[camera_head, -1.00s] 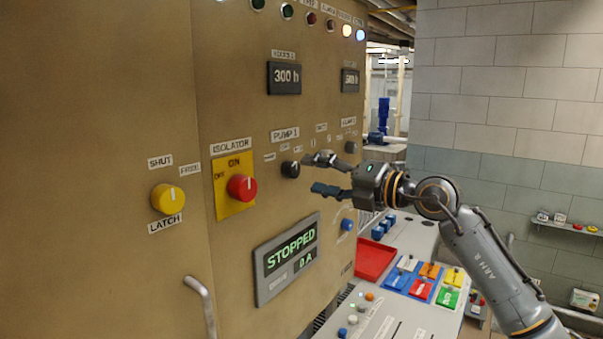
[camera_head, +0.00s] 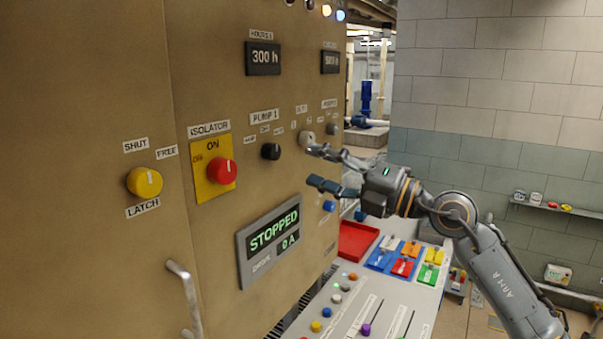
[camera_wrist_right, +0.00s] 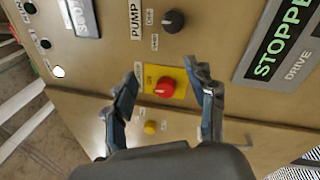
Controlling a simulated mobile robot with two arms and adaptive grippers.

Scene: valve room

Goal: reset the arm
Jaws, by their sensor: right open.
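My right gripper (camera_head: 316,166) is open and empty in front of the tan control cabinet. It is apart from the black PUMP 1 knob (camera_head: 270,151) and just right of it. The upper fingertip is close below a grey knob (camera_head: 306,137) in the picture; I cannot tell whether they touch. In the right wrist view the two fingers (camera_wrist_right: 163,75) are spread, with the red isolator knob (camera_wrist_right: 165,87) seen between them and the black knob (camera_wrist_right: 173,21) beyond. My left gripper is out of view.
A yellow latch knob (camera_head: 145,182) and a metal handle (camera_head: 186,296) are on the cabinet's left. The display (camera_head: 272,240) reads STOPPED, 0 A. A desk with a red tray (camera_head: 356,240) and coloured blocks (camera_head: 404,267) lies below. A wall shelf (camera_head: 553,208) is at right.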

